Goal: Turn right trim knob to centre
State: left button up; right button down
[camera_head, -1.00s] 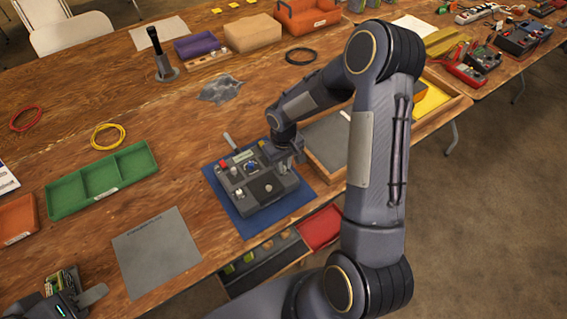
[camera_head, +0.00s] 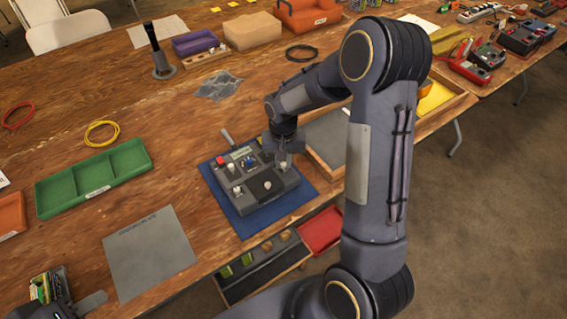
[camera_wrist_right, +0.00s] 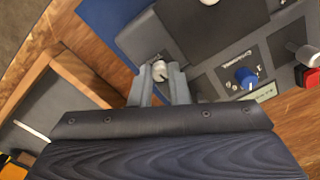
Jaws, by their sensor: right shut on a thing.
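The dark grey control box (camera_head: 247,196) lies on a blue mat (camera_head: 302,198) in the head view, with a red button, a blue knob (camera_head: 250,161) and pale knobs on top. My right gripper (camera_head: 283,163) is over the box's right edge. In the right wrist view its two fingers (camera_wrist_right: 160,80) are shut around a pale grey knob (camera_wrist_right: 160,69) with a slotted top, the right trim knob. The fingers hide part of its sides. The blue knob (camera_wrist_right: 246,77) stands clear of them. My left gripper (camera_head: 75,305) is partly in view at the lower left, cut off by the frame edge.
A green tray (camera_head: 94,178) and a grey sheet (camera_head: 150,252) lie left of the box. An open drawer with compartments (camera_head: 262,268) is in front. A wooden tray (camera_head: 330,135) stands close on the right, partly behind my arm.

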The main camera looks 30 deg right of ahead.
aim_at(283, 163)
jog(key=shift+m+b, duration=0.35)
jog(key=shift+m, duration=0.85)
jog(key=c, duration=1.6)
grip_release()
jog(key=shift+c, duration=0.2)
notch_tip(283, 163, up, 7)
jog(key=shift+r, duration=0.45)
